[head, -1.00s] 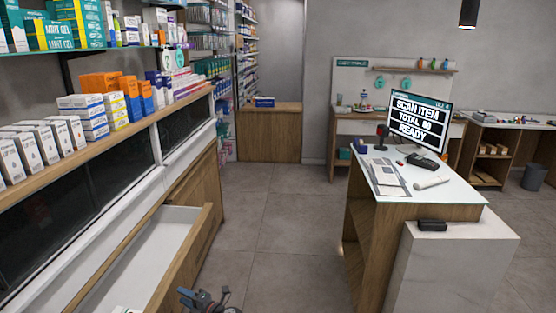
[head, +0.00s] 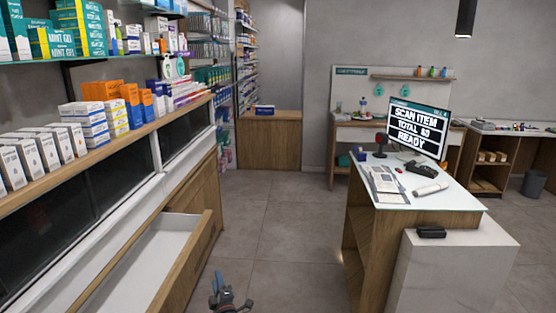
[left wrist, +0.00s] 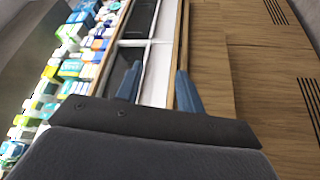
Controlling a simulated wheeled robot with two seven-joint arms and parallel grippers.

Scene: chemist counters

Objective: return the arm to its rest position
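My left gripper (head: 218,285) is at the bottom edge of the head view, over the grey floor and just right of the open drawer (head: 198,238). Only its front part and wrist show there. In the left wrist view its two blue fingers (left wrist: 158,90) stand apart with nothing between them, so it is open and empty. Past the fingers are the drawer and the wooden counter front (left wrist: 210,60). My right gripper is in neither view.
The pulled-out drawer and its wooden front are close on the left, below a shelf (head: 150,128) of medicine boxes. A checkout counter (head: 440,207) with a screen (head: 417,131) stands on the right. Grey floor (head: 285,225) lies clear between them.

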